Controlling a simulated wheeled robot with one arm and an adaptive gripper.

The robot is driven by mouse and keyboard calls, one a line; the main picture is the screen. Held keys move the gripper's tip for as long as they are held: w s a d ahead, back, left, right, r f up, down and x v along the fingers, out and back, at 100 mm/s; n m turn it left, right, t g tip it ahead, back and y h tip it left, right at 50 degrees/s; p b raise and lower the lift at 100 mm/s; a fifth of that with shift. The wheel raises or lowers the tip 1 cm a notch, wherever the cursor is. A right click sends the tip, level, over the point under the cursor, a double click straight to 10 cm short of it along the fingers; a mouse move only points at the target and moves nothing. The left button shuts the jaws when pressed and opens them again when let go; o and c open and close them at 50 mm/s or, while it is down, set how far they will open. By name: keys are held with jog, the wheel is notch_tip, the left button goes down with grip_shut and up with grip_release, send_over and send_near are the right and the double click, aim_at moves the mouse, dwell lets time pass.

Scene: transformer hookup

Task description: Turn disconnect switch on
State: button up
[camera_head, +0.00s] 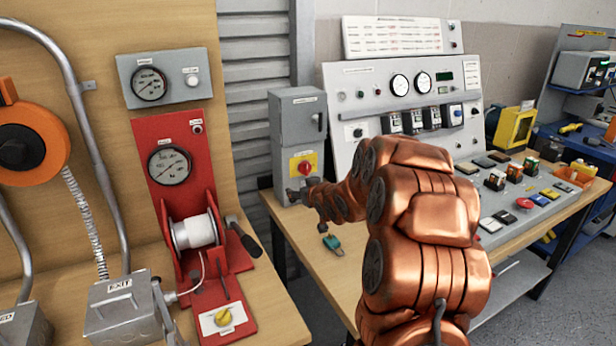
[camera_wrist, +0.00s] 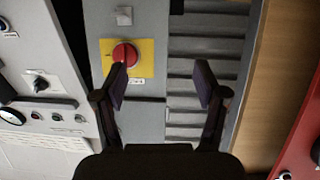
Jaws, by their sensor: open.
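The disconnect switch is a red rotary knob (camera_head: 305,168) on a yellow plate (camera_head: 296,160), on the front of a grey box (camera_head: 299,130) at the back left of the bench. In the wrist view the red knob (camera_wrist: 124,54) sits on its yellow plate (camera_wrist: 147,69) left of centre. My gripper (camera_head: 303,191) is just below the knob in the head view. In the wrist view my gripper (camera_wrist: 165,82) is open and empty. Its left finger overlaps the knob's lower edge in the picture; I cannot tell whether they touch. The right finger is over the grey shutter.
A grey control panel (camera_head: 358,83) with gauges and switches stands right of the box. A small teal part (camera_head: 332,242) lies on the wooden bench (camera_head: 300,236). A red winch stand (camera_head: 171,126) is on the left table. Metal shutter slats (camera_head: 250,90) are behind.

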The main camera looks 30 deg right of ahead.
aim_at(307, 172)
jog(key=w+d+f+t+b, duration=0.1)
jog(key=w+d+t, duration=0.2)
jog(key=d+t, duration=0.35)
jog(key=shift+g, duration=0.95)
jog(key=shift+w+d+p, duration=0.25)
jog(key=shift+w, duration=0.95)
jog(key=shift+w+d+p, duration=0.3)
jog(key=shift+w, duration=0.9)
jog(key=shift+w+d+p, duration=0.25)
jog(key=shift+w, duration=0.95)
jog(key=c, duration=1.1)
